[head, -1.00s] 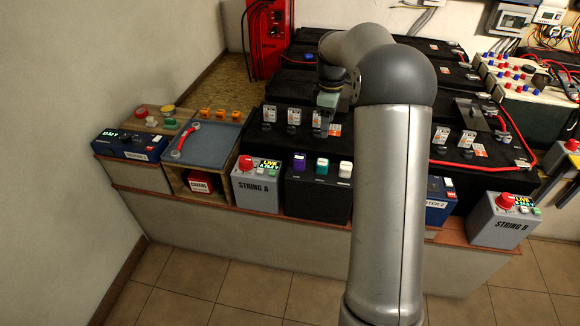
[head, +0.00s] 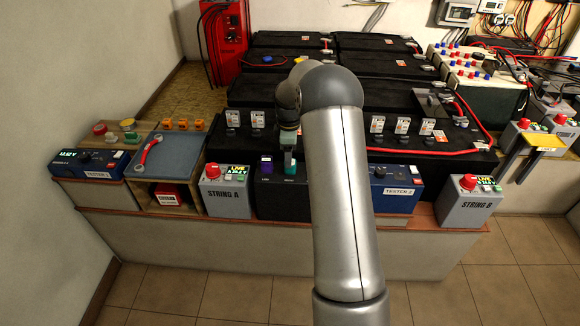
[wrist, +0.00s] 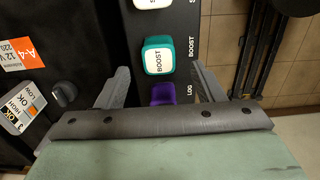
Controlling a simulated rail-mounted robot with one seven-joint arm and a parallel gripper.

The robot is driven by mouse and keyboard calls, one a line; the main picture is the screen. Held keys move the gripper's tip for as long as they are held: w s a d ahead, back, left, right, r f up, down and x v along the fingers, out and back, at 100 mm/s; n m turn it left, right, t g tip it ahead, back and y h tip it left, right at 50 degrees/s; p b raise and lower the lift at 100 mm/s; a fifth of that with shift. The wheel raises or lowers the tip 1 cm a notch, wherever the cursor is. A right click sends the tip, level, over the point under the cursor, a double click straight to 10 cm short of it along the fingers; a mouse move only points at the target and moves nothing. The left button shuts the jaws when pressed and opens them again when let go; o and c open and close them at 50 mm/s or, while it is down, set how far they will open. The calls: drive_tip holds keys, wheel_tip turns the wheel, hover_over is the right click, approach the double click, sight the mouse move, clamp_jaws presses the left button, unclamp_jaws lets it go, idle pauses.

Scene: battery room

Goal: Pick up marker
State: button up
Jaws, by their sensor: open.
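I cannot make out a pen-like marker in either view. My gripper (head: 288,155) is open and points down at a black box (head: 283,205) with coloured keys. In the wrist view, the fingers of my gripper (wrist: 161,84) stand apart on either side of a purple key (wrist: 163,94) marked LOG. A teal key (wrist: 158,55) marked BOOST lies just beyond. The purple key (head: 266,165) and the teal key (head: 290,169) also show in the head view. I cannot tell whether a finger touches the box. My arm hides part of the box's right side.
A grey STRING A box (head: 226,196) stands left of the black box, and a blue TESTER 2 box (head: 395,192) right. Black batteries (head: 330,93) with upright white tags fill the bench behind.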

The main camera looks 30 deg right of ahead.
wheel_tip(320, 180, down, 5)
drive_tip(key=shift+d, duration=0.1)
drive_tip(key=c, duration=1.1)
drive_tip(key=shift+o, duration=0.2)
